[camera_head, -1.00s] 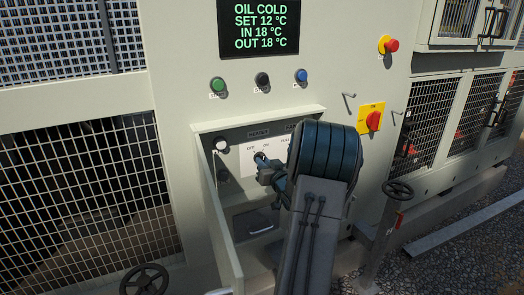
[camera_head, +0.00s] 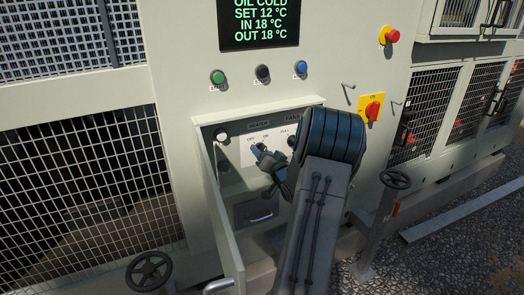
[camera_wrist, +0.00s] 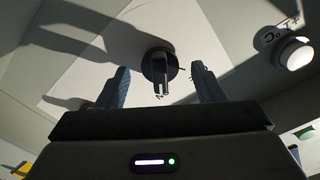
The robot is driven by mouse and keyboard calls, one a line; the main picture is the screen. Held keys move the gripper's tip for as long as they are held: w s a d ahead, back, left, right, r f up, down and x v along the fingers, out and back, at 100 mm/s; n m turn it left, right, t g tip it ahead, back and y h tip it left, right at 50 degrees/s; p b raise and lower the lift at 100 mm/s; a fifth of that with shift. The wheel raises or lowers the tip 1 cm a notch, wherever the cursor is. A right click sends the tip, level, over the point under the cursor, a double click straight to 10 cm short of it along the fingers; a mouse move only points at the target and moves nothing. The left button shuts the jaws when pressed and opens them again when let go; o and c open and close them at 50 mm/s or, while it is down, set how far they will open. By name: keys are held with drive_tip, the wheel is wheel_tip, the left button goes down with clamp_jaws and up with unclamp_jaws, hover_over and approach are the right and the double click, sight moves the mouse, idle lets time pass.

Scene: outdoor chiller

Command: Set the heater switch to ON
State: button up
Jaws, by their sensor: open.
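The heater switch (camera_wrist: 158,68) is a dark round knob with a raised bar, set on a white plate (camera_wrist: 85,68) in the wrist view. My gripper (camera_wrist: 161,86) is open, with one finger on each side of the knob and a gap to both. In the head view my gripper (camera_head: 270,161) is in front of the plate under the heater label (camera_head: 258,126), inside the open control box. There the knob is mostly hidden by the fingers. I cannot tell which mark the switch points to.
The box's open door (camera_head: 220,215) stands at the left. Green (camera_head: 218,77), black (camera_head: 263,73) and blue (camera_head: 301,68) buttons are above.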

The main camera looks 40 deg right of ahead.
drive_tip(key=v, duration=0.7)
drive_tip(key=shift+b, duration=0.3)
drive_tip(key=b+v, duration=0.1)
drive_tip(key=v, duration=1.2)
drive_tip(key=shift+s+b, duration=0.35)
drive_tip(key=shift+s, duration=0.05)
drive_tip(key=shift+r, duration=0.1)
